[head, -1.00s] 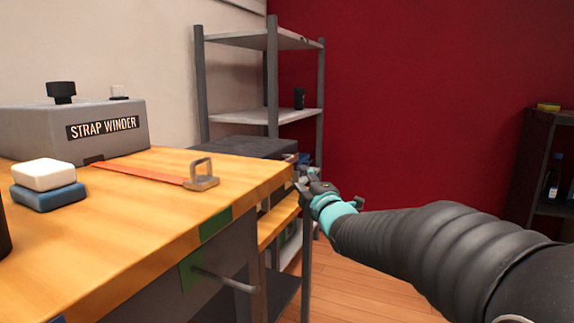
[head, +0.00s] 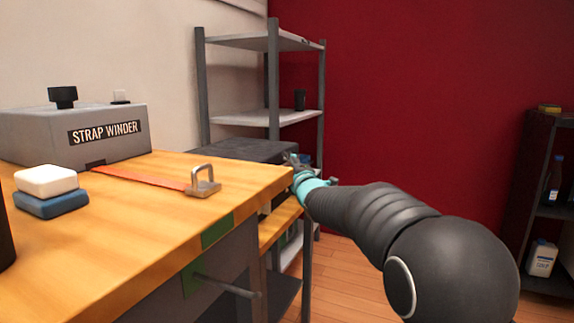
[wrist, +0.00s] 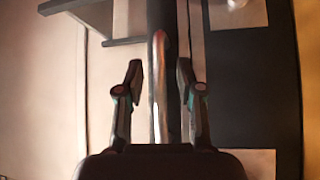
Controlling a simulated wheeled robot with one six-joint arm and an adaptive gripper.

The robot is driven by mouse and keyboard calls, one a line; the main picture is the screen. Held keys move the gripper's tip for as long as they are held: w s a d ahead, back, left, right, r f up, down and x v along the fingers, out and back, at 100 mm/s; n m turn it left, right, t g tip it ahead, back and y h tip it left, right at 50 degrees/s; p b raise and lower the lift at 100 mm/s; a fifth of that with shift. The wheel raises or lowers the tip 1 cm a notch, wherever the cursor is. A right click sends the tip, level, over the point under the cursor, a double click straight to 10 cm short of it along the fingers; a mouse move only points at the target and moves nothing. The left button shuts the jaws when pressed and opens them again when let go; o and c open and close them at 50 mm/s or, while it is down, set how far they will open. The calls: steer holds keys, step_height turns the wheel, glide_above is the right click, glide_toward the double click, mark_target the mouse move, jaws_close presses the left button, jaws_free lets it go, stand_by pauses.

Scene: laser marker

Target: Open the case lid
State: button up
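A dark grey flat-topped box (head: 245,149), which looks like the case, sits behind the wooden bench by the shelf rack. Its top lies flat, and its front is mostly hidden by the bench. My gripper (head: 290,159) is at the box's right end, small and partly hidden in the head view. In the wrist view my gripper (wrist: 160,80) is open, with its fingers apart on either side of a long dark bar with a bright edge (wrist: 160,85). I cannot tell whether the bar is part of the case or the rack, or whether the fingers touch it.
The wooden bench (head: 130,225) at left holds a strap winder (head: 75,135), an orange strap with a metal buckle (head: 203,182), and a white-and-blue block. Open floor lies at right.

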steer(key=shift+c, duration=0.2)
jaws_close()
steer(key=shift+r, duration=0.1)
